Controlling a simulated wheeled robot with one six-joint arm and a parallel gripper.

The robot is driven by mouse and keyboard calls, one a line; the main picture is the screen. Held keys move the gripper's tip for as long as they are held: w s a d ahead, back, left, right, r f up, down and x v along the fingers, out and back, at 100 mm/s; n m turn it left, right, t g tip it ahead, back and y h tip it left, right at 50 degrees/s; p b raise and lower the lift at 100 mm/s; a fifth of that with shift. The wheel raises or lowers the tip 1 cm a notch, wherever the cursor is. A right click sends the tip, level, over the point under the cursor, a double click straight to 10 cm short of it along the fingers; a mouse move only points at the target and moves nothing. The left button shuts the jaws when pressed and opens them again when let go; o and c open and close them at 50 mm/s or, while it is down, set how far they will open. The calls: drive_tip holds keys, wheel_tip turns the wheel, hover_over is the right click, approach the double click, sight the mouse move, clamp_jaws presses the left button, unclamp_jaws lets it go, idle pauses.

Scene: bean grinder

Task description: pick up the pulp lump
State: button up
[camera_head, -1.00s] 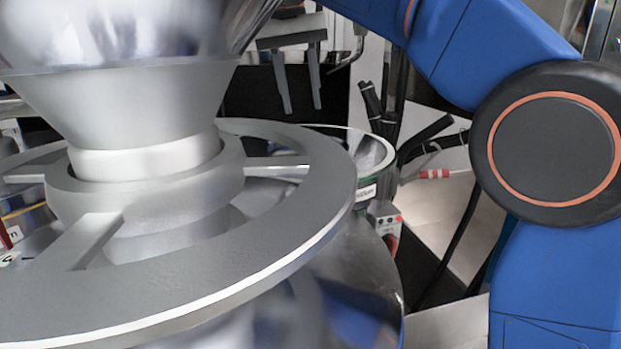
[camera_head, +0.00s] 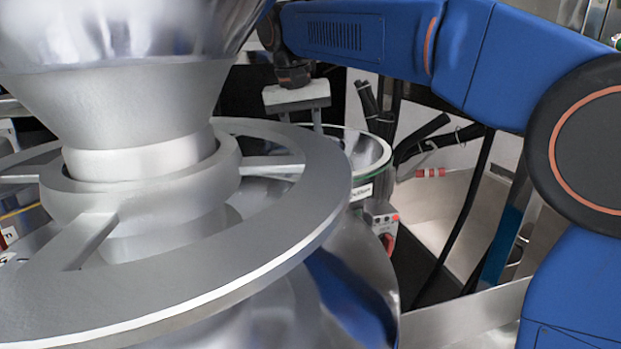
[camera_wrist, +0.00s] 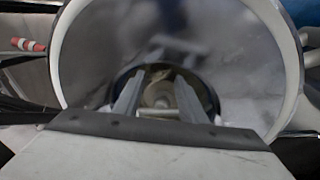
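In the head view, my gripper (camera_head: 300,117) points down at the glass-rimmed bowl (camera_head: 378,154) behind the big grey ring. Its lower finger ends are partly hidden by the ring. In the wrist view, the two fingers of my gripper (camera_wrist: 158,82) stand apart above the round opening at the bowl's bottom. The bowl (camera_wrist: 85,60) fills most of that view. A dim brownish, pale-centred shape (camera_wrist: 159,92) shows between the fingers down in the opening. It may be the pulp lump, but it is too blurred to tell. No contact shows.
The large grey spoked ring (camera_head: 310,215) and metal cone (camera_head: 115,105) fill the left and block the view of the bowl. Black cables (camera_head: 425,140) hang right of the bowl. A grey box with a red knob (camera_head: 385,225) sits below its rim.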

drive_tip(key=shift+s+d+f, duration=0.1)
drive_tip(key=shift+d+f, duration=0.1)
drive_tip(key=shift+f, duration=1)
drive_tip(key=shift+s+d+f, duration=0.1)
drive_tip(key=shift+d+f, duration=0.05)
drive_tip(key=shift+f, duration=1)
drive_tip(key=shift+d, duration=0.1)
drive_tip(key=c, duration=0.9)
drive_tip(key=shift+o, duration=0.6)
drive_tip(key=shift+w+f, duration=0.35)
drive_tip(key=shift+w, duration=0.1)
drive_tip(key=shift+r, duration=0.2)
drive_tip(key=shift+c, duration=0.5)
